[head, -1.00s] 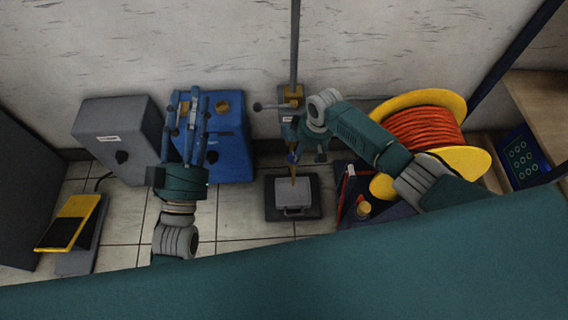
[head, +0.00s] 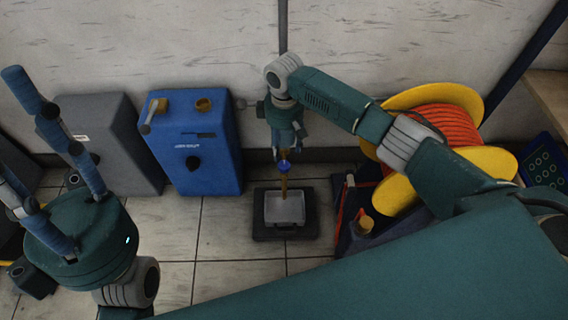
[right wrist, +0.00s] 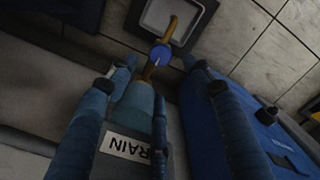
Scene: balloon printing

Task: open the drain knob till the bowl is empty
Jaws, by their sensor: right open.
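The small blue drain knob (head: 284,168) sits on a brass-yellow spout pipe; it also shows in the right wrist view (right wrist: 160,54). A pale grey square pan (head: 285,208) stands under the spout on a dark base. My right gripper (head: 287,146) points down just above the knob, open; in the right wrist view its fingers (right wrist: 160,75) lie on both sides of the spout, with the knob just beyond their tips. A "DRAIN" label (right wrist: 130,147) shows there upside down. My left gripper (head: 28,140) is open and empty at the left. Any liquid level cannot be told.
A blue machine (head: 195,145) with a black dial stands left of the spout, next to a grey box (head: 115,140). A yellow reel (head: 490,160) of orange cable stands to the right, behind my right arm. Tiled floor between is clear.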

